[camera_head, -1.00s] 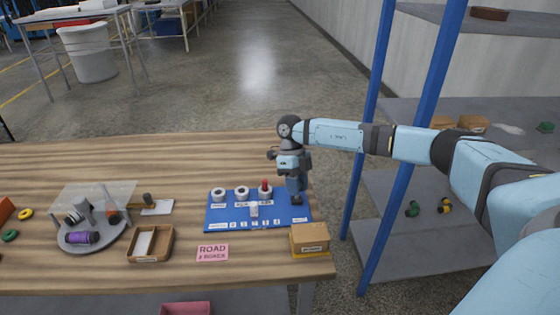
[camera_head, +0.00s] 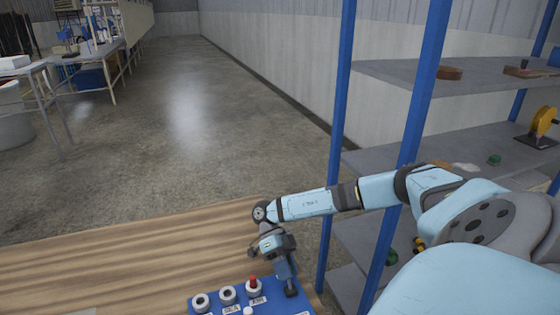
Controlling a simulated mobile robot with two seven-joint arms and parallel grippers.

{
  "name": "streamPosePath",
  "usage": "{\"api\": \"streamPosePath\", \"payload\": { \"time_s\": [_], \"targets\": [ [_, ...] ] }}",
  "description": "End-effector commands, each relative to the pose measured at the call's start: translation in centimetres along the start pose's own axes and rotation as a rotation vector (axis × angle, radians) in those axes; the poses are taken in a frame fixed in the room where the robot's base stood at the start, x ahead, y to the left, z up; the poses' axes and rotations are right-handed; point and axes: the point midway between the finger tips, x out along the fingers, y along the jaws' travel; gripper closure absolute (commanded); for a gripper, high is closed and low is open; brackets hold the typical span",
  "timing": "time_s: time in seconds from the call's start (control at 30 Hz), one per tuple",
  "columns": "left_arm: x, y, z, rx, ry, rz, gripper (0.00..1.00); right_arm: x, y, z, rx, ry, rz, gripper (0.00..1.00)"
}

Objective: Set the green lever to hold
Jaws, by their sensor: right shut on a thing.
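The blue panel (camera_head: 205,304) lies on the wooden table at the bottom of the head view, cut off by the lower edge. It carries round white-ringed fittings, one with a red top (camera_head: 253,283), and small white labels. My right gripper (camera_head: 291,291) points down at the panel's right end, beside the red-topped fitting. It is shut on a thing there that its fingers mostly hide. No green shows at that spot, so I take the held thing to be the green lever without seeing its colour. Its setting cannot be read. My left gripper is not in view.
The wooden table (camera_head: 110,260) is bare behind and left of the panel. A blue-posted shelf rack (camera_head: 332,150) stands close on the right, behind my right arm. Open floor (camera_head: 190,130) lies beyond the table.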

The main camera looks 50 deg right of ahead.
Motion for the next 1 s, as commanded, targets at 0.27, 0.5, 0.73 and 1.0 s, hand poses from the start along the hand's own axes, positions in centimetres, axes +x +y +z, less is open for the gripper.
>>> {"api": "streamPosePath", "payload": {
  "time_s": [0.27, 0.5, 0.73, 1.0],
  "targets": [
    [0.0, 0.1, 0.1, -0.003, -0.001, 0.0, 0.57, 0.1, 0.1, 0.0, -0.002, 0.003, 0.003, 1.0],
    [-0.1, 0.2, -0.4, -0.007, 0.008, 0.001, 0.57, 0.1, 0.0, 0.0, -0.002, 0.004, 0.003, 0.46],
    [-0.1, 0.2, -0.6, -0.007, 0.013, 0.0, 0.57, 0.1, 0.0, -0.1, -0.001, 0.004, 0.003, 0.46],
    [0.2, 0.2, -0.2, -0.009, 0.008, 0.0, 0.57, -2.4, 0.0, 0.1, -0.002, 0.0, 0.002, 0.46]
  ]
}}
